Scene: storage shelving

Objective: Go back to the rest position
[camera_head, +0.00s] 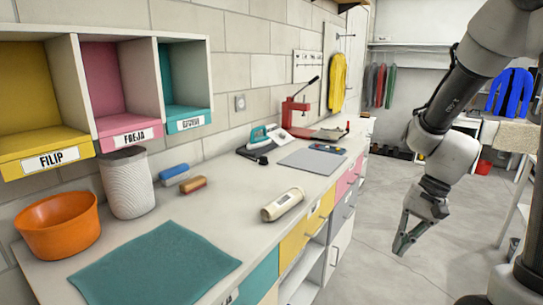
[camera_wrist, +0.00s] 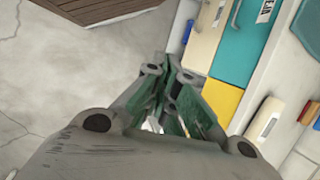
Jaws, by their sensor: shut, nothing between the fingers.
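My gripper (camera_head: 403,246) hangs at the end of my arm on the right of the head view, pointing down over the open floor beside the counter. In the wrist view my gripper (camera_wrist: 172,108) is seen from behind, with its green-grey fingers closed together. Nothing shows between the fingers. It is apart from the counter (camera_head: 240,215) and touches nothing that I can see.
On the counter are an orange bowl (camera_head: 58,224), a ribbed white container (camera_head: 127,183), a teal mat (camera_head: 155,265), a white device (camera_head: 283,204) and an iron (camera_head: 262,135). Drawers (camera_head: 293,240) line its front. The concrete floor (camera_head: 375,200) between counter and arm is clear.

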